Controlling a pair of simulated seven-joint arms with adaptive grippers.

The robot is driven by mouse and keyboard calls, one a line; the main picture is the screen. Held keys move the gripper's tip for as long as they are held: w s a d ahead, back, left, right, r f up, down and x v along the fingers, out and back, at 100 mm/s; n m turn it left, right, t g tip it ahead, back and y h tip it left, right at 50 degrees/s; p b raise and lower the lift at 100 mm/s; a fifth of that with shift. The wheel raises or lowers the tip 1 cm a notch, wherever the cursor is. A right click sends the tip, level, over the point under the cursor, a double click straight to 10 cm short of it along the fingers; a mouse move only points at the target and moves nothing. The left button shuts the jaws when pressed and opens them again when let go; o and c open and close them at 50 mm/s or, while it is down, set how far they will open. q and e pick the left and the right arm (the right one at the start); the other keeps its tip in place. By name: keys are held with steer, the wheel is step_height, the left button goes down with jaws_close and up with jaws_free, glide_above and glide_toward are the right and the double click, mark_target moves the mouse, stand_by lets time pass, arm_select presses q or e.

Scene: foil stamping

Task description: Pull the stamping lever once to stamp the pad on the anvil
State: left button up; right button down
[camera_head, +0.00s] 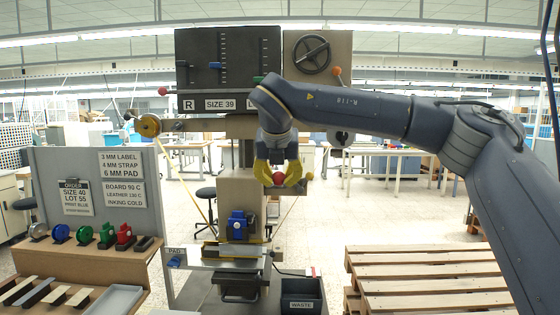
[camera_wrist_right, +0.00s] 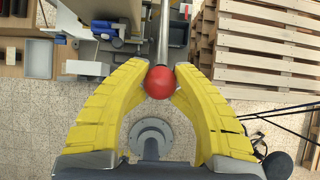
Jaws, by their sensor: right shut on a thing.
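My right gripper (camera_head: 279,177) has yellow fingers and is shut on the red ball knob of the stamping lever (camera_head: 278,178). In the right wrist view the right gripper (camera_wrist_right: 160,82) has its fingertips on both sides of the red knob (camera_wrist_right: 160,82), and the lever's metal rod (camera_wrist_right: 163,35) runs away from it. The stamping head with a blue block (camera_head: 237,224) is in the middle of the press. The anvil (camera_head: 240,263) lies below it. I cannot make out the pad on it. My left gripper is not in view.
A bench with foil rolls (camera_head: 85,235) and a sign board (camera_head: 105,190) stands at the left. A black waste bin (camera_head: 302,297) is right of the anvil. Wooden pallets (camera_head: 425,280) are stacked at the right. A "PAD" sign (camera_head: 174,251) is left of the anvil.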

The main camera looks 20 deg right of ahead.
steer(key=shift+w+d+r, duration=0.2)
steer(key=shift+w+r, duration=0.3)
steer(key=shift+r, duration=0.2)
steer(key=shift+w+d+r, duration=0.2)
steer(key=shift+w+r, duration=0.25)
steer(key=shift+r, duration=0.3)
steer(key=shift+w+d+r, duration=0.2)
steer(key=shift+w+r, duration=0.3)
steer(key=shift+r, duration=0.2)
steer(key=shift+w+d+r, duration=0.1)
steer(key=shift+w+r, duration=0.05)
steer(key=shift+r, duration=0.35)
steer(key=c, duration=1.4)
jaws_free()
steer(key=shift+c, duration=0.2)
steer(key=o, duration=0.6)
steer(key=shift+f, duration=0.1)
steer(key=v, duration=1.2)
